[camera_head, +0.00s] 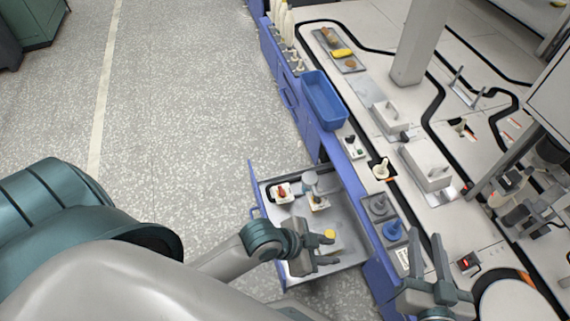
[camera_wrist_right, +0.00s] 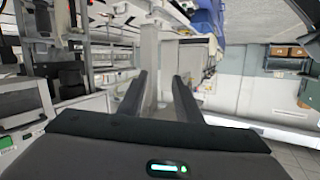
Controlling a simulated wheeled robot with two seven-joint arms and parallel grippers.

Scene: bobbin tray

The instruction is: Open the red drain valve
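A small red valve handle (camera_head: 281,191) sits on a white base in the far left corner of the open drawer (camera_head: 262,208). Beside it in the drawer is a grey-handled piece (camera_head: 312,182) on a pale base. A yellow-topped piece (camera_head: 330,234) stands nearer to me in the drawer. My left gripper (camera_head: 327,250) is over the drawer with its fingers apart, close to the yellow-topped piece; I cannot tell whether it touches it. The red handle is beyond it, apart from the fingers. My right gripper (camera_head: 428,258) is open and empty over the worktop; its parted fingers show in the right wrist view (camera_wrist_right: 158,92).
A blue bin (camera_head: 324,100) stands on the counter edge beyond the drawer. A blue round knob (camera_head: 393,231) is on a grey plate between the drawer and my right gripper. A grey post (camera_head: 415,45) rises from the worktop. The floor left of the drawer is clear.

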